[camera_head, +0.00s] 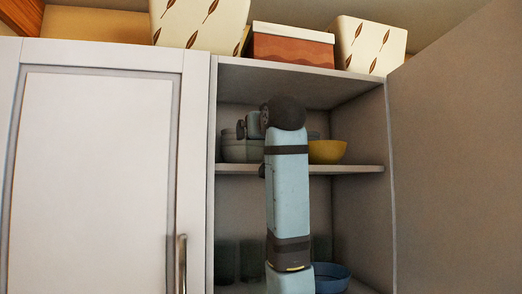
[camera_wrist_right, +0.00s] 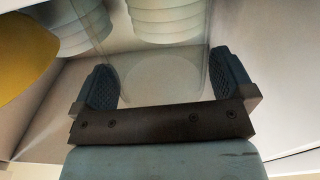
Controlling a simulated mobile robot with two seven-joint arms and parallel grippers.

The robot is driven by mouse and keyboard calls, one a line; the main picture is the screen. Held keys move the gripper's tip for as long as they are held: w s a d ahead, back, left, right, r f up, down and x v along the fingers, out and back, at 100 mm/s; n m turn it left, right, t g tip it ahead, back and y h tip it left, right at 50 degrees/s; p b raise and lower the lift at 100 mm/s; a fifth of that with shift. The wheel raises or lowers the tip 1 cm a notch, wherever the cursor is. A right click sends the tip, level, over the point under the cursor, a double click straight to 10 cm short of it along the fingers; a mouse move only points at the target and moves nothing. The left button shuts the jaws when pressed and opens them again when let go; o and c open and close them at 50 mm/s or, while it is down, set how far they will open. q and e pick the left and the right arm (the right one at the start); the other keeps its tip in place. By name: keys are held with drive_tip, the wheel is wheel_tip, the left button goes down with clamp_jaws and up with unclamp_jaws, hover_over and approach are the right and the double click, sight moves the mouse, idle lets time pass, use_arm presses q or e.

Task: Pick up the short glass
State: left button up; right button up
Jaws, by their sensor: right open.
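A clear glass (camera_wrist_right: 162,82) shows faintly in the right wrist view, with its round outline between the two fingers. My right gripper (camera_wrist_right: 165,88) is open, with one dark ridged finger on each side of the glass. I cannot tell whether either finger touches it. In the head view my right arm rises in front of the open cabinet and hides the glass and most of the gripper. Dark glasses (camera_head: 224,262) stand dimly on the lower shelf. My left gripper is in neither view.
The middle shelf (camera_head: 357,169) holds a yellow bowl (camera_head: 327,151) and pale stacked bowls (camera_head: 240,151). In the wrist view, bowl stacks (camera_wrist_right: 166,20) stand close beyond the fingers. A blue bowl (camera_head: 332,277) is below. A closed door (camera_head: 95,180) is left; a panel (camera_head: 458,160) is right.

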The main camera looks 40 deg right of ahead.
drive_tip(key=c, duration=1)
drive_tip(key=shift+o, duration=0.2)
drive_tip(key=shift+s+r, duration=0.1)
